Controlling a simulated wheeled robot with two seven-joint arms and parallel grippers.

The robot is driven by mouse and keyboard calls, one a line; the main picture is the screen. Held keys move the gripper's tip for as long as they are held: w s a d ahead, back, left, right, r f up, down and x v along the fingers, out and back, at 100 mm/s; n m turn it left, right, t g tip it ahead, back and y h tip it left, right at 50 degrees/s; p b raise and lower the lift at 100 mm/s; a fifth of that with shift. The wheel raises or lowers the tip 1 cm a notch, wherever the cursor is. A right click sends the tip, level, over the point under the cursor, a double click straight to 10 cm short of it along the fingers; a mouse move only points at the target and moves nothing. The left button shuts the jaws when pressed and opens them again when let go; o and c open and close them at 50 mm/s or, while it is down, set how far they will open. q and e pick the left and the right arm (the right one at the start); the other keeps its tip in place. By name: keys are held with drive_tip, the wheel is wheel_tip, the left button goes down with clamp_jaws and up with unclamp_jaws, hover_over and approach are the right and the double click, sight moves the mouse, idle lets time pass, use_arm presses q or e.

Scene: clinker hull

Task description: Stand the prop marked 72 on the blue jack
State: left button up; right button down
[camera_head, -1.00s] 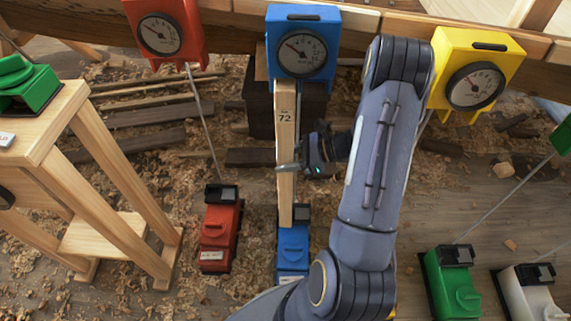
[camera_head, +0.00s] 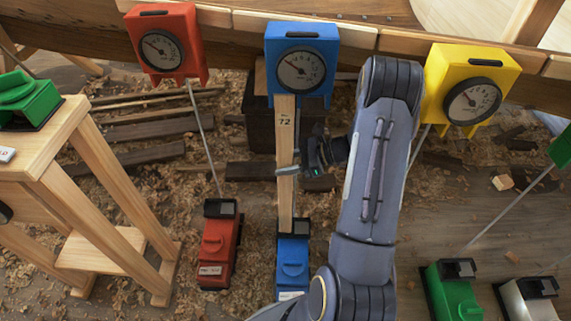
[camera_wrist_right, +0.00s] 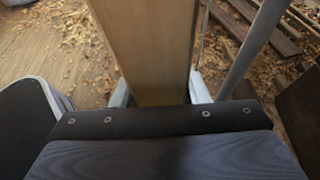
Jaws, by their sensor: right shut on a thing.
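The wooden prop marked 72 (camera_head: 285,150) stands about upright in the head view. Its lower end meets the top of the blue jack (camera_head: 292,262), and its upper end is just below the blue gauge box (camera_head: 302,62). Whether the ends touch cannot be told. My right gripper (camera_head: 288,171) is shut around the prop's middle, coming in from the right. In the right wrist view the prop (camera_wrist_right: 150,40) rises between the two pale fingers. My left gripper is not in view.
A red gauge box (camera_head: 165,45) and a yellow one (camera_head: 470,85) hang on the hull plank. A red jack (camera_head: 218,245) stands left of the blue jack. Green (camera_head: 452,290) and white (camera_head: 530,300) jacks stand at right. A wooden trestle (camera_head: 90,190) with a green jack fills the left.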

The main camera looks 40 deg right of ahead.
drive_tip(key=shift+f+b, duration=0.3)
idle(0.5)
drive_tip(key=shift+w+d, duration=0.1)
drive_tip(key=shift+w, duration=0.05)
idle(0.7)
drive_tip(key=c, duration=0.7)
unclamp_jaws()
drive_tip(key=shift+c, duration=0.2)
drive_tip(key=shift+f, duration=0.1)
